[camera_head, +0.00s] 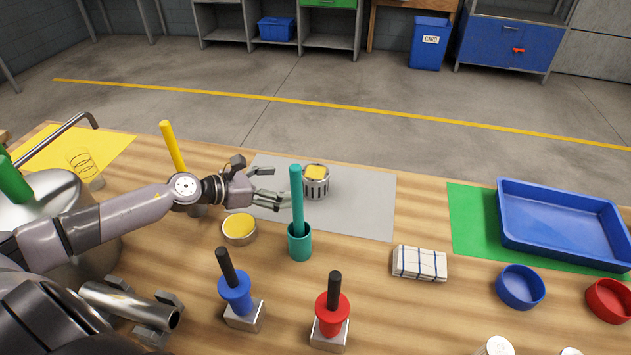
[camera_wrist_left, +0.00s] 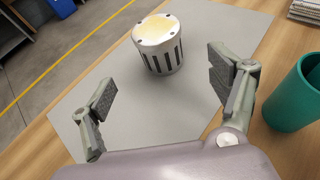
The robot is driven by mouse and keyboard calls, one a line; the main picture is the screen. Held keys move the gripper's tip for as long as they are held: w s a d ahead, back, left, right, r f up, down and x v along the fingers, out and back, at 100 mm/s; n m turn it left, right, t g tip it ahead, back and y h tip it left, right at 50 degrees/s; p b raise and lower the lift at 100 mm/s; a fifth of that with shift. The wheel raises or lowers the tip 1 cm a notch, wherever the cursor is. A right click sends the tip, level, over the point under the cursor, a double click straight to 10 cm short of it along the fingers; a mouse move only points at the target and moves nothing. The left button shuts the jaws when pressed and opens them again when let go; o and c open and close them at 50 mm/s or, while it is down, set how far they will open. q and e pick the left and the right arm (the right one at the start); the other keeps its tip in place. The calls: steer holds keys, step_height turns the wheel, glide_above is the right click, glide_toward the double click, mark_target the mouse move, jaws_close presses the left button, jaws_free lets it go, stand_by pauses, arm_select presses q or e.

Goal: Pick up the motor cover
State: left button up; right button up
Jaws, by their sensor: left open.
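The motor cover (camera_head: 317,187) is a short silver cylinder with dark slots in its side and a yellow top. It stands upright on the grey mat (camera_head: 365,215). It also shows in the left wrist view (camera_wrist_left: 158,44), beyond the fingertips and roughly between their directions. My left gripper (camera_head: 279,186) is open and empty, to the left of the cover and apart from it. In the left wrist view its two fingers (camera_wrist_left: 163,85) are spread wide. The right gripper is not in view.
A teal cup (camera_head: 300,245) with a tall teal rod stands close to my left gripper. A yellow-topped tin (camera_head: 239,229) is nearby. Blue (camera_head: 235,287) and red (camera_head: 332,309) tools stand in front. A folded cloth (camera_head: 419,263) and blue tray (camera_head: 565,225) are on the right.

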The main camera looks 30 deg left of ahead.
mark_target(304, 181)
arm_select(q)
steer(key=p+x, duration=0.1)
steer(key=x, duration=0.5)
steer(key=shift+w+d+p, duration=0.15)
steer(key=shift+w+p, duration=0.05)
steer(key=shift+p, duration=0.15)
steer(key=p+x, duration=0.1)
steer(key=x, duration=0.3)
steer(key=shift+w+d+f, duration=0.2)
steer(key=shift+w, duration=0.15)
steer(key=shift+s, duration=0.1)
steer(key=shift+c, duration=0.3)
steer(key=c, duration=1.3)
steer(key=shift+r, duration=0.1)
steer(key=shift+c, duration=0.7)
